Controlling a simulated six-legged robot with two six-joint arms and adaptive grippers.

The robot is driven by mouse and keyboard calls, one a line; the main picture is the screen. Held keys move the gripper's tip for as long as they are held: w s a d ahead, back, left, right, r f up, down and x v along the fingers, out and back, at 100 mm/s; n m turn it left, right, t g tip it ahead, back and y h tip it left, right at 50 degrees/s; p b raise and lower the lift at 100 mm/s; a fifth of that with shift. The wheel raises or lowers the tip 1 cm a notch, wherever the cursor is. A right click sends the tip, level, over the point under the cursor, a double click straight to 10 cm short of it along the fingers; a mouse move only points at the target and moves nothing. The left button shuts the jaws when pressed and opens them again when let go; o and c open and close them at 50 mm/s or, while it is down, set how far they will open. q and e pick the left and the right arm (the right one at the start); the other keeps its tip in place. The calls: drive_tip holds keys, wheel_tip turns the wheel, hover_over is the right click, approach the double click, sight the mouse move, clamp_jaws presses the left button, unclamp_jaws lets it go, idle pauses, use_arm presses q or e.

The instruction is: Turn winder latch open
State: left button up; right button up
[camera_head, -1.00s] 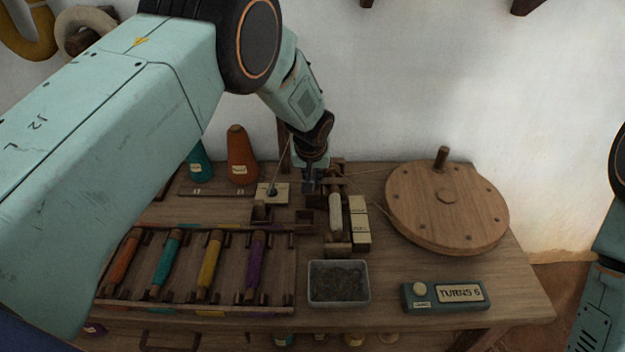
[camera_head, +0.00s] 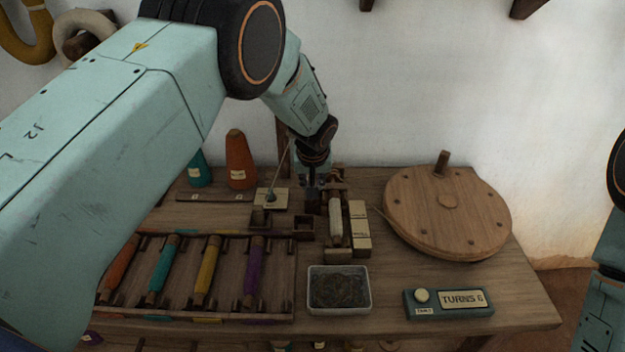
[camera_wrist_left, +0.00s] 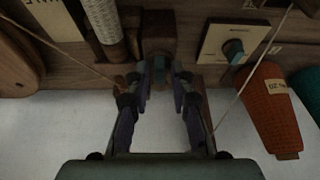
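The winder (camera_head: 336,222) is a small wooden frame holding a pale spool, at the middle of the bench. My left gripper (camera_head: 313,192) points down at its back left end in the head view. In the left wrist view, my left gripper (camera_wrist_left: 161,80) has its two fingers apart, on either side of a small teal piece on a dark wooden block (camera_wrist_left: 160,30). This piece may be the latch; I cannot tell whether the fingers touch it. The pale spool (camera_wrist_left: 103,20) shows beside the block. The latch is mostly hidden by the gripper in the head view. My right gripper is out of view.
A round wooden wheel (camera_head: 447,215) stands right of the winder. A tray of bobbins (camera_head: 205,311), a metal box (camera_head: 339,289) and a turns counter (camera_head: 448,302) are in front. An orange cone (camera_head: 240,160) and a plate with a thread guide (camera_head: 272,199) stand left.

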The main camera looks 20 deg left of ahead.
use_arm(q)
drive_tip(key=shift+o, duration=0.6)
drive_tip(key=shift+r, duration=0.1)
drive_tip(key=shift+r, duration=0.15)
drive_tip(key=v, duration=1.1)
drive_tip(key=shift+s+r, duration=0.25)
drive_tip(key=shift+r, duration=0.1)
drive_tip(key=shift+d, duration=0.1)
